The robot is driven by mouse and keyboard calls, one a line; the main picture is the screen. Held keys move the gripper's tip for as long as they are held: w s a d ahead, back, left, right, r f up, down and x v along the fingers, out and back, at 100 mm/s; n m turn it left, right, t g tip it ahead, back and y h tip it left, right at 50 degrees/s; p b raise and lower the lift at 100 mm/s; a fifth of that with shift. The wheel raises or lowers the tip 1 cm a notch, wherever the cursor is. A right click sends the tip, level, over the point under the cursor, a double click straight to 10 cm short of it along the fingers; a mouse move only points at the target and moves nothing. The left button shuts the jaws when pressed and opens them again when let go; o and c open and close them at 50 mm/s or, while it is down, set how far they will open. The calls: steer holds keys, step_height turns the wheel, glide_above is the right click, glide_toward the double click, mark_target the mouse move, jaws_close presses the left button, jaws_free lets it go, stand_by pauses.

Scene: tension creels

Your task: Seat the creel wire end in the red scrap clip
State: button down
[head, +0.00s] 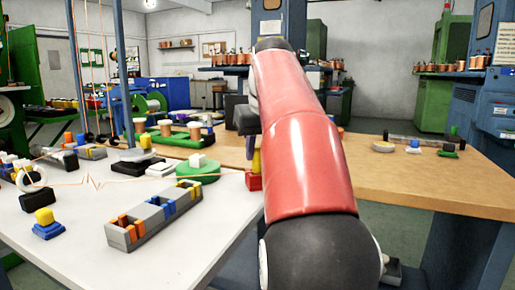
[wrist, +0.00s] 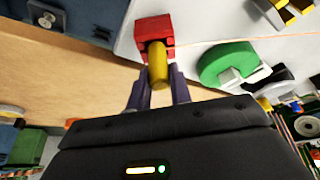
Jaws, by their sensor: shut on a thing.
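The red scrap clip (head: 254,181) stands at the right edge of the white table, and it shows at the top of the wrist view (wrist: 154,28). A yellow cylinder (wrist: 157,66), apparently the creel wire end, is between the fingers of my gripper (wrist: 157,88). The gripper is shut on it. The cylinder's far end meets or overlaps the red clip; how deep it sits is unclear. In the head view the yellow piece (head: 256,161) appears upright directly above the clip. A thin copper wire (head: 150,182) runs across the table towards them. My arm hides much of the gripper there.
A green disc with a white block (head: 198,170) stands just left of the clip. A grey slotted tray (head: 153,218) and a blue-and-yellow piece (head: 47,224) lie on the white table. A wooden bench (head: 430,180) extends right, mostly clear.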

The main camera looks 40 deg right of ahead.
steer(key=shift+f+b, duration=0.7)
steer(key=shift+f, duration=0.4)
steer(key=c, duration=1.2)
jaws_free()
steer(key=p+v, duration=0.2)
steer(key=v, duration=0.5)
steer(key=shift+s+a+r+p, duration=0.1)
steer(key=shift+r+p, duration=0.25)
steer(key=shift+p, duration=0.05)
